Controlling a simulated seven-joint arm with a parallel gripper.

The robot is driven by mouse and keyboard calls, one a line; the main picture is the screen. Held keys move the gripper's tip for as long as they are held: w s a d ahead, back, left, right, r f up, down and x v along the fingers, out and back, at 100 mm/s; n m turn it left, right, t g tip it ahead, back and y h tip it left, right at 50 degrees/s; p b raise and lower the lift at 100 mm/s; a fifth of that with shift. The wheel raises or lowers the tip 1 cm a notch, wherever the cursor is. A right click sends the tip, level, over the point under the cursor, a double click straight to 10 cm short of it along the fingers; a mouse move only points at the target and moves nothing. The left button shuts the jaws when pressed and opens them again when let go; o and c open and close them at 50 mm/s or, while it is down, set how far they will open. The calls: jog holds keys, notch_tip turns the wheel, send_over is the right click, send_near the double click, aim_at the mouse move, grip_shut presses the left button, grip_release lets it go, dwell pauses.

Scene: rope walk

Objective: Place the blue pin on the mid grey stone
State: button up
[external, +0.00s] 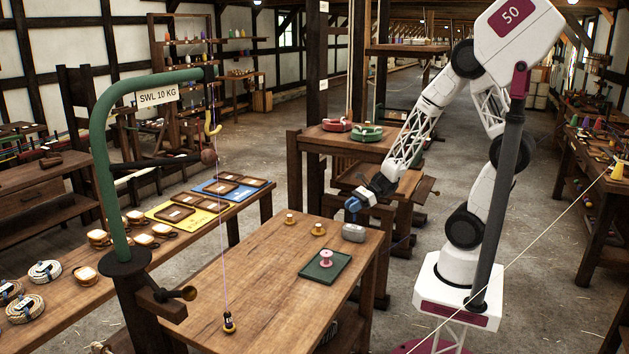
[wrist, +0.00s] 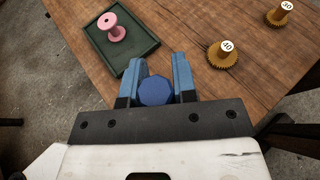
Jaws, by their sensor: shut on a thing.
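My gripper (external: 353,206) is above the back right part of the wooden bench in the external view. In the wrist view its two blue fingers (wrist: 158,75) are shut on the blue pin (wrist: 157,93), whose dark blue faceted end shows between them. In the external view the pin can hardly be told from the blue fingers. A grey rounded stone (external: 354,232) lies on the bench just below my gripper, with a visible gap. It is the only grey stone I can make out. It does not show in the wrist view.
A dark green tray (external: 318,272) holds a pink spool (external: 326,257), left of the fingers in the wrist view. A green crane post (external: 103,170) hangs a line with a small weight (external: 229,323) at the front.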

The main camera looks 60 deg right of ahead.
jog(key=shift+f, duration=1.3)
jog(key=o, duration=0.9)
jog(key=shift+f, duration=0.1)
jog(key=shift+v, duration=6.05)
jog(key=shift+a, duration=0.1)
